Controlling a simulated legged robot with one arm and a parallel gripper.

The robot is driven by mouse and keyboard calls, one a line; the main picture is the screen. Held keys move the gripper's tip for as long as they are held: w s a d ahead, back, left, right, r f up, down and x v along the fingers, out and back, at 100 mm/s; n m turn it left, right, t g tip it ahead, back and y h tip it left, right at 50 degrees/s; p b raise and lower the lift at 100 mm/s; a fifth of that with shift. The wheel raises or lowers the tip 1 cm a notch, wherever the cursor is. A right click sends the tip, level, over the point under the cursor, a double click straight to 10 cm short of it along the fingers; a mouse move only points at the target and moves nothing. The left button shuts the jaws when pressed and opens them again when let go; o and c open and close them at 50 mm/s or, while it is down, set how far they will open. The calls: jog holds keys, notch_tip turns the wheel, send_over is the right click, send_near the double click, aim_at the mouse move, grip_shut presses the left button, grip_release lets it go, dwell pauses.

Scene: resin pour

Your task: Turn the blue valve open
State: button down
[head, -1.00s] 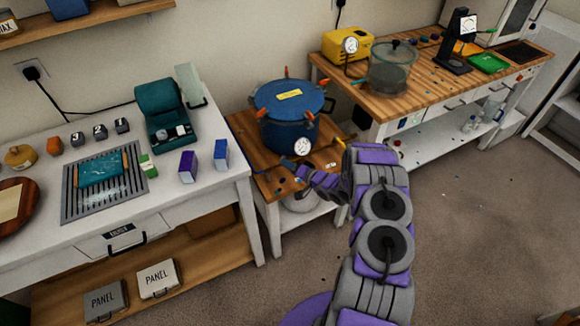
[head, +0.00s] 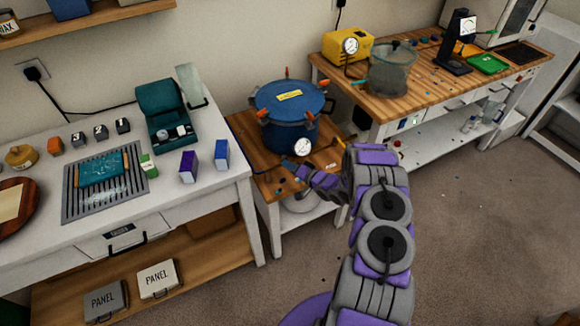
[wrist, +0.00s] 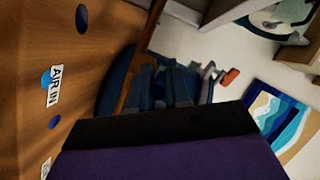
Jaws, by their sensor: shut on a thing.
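The blue pressure pot (head: 285,120) with orange clamps and a white gauge (head: 302,147) stands on the low wooden stand. My gripper (head: 299,170) is in front of the pot, low at its base. It is shut on what appears to be the blue valve (head: 287,164), a small blue part at its tip, mostly hidden by the fingers. In the wrist view my gripper (wrist: 165,85) shows its closed grey fingers against the dark blue pot. An AIR IN label (wrist: 55,87) lies on the wood to the left. The valve's angle cannot be made out.
A white bench (head: 215,205) with small boxes stands left of the stand. A wooden-topped workbench (head: 400,100) with a clear container (head: 390,70) and a yellow gauge box (head: 347,47) stands right. The carpet (head: 470,230) at the right is mostly clear.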

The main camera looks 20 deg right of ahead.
jog(key=shift+a+h+p, duration=0.15)
jog(key=shift+h+p, duration=0.15)
jog(key=shift+w+a+f+m+h+p, duration=0.15)
jog(key=shift+a+m+h+p, duration=0.4)
jog(key=shift+m+h, duration=0.95)
jog(key=shift+w+a+m+h+p, duration=0.2)
jog(key=shift+a+m+h+p, duration=0.3)
jog(key=shift+m+h, duration=1)
jog(key=shift+w+a+f+m+h+p, duration=0.1)
jog(key=shift+w+a+m+h+p, duration=0.2)
jog(key=shift+a+m+h, duration=1.15)
jog(key=shift+d+h, duration=0.75)
jog(key=shift+h, duration=0.2)
jog(key=shift+r+h+b, duration=0.15)
jog(key=shift+h+b, duration=0.15)
jog(key=shift+b, duration=0.05)
jog(key=shift+r, duration=0.1)
jog(key=c, duration=1.1)
grip_release()
jog(key=shift+d, duration=0.1)
jog(key=shift+c, duration=0.2)
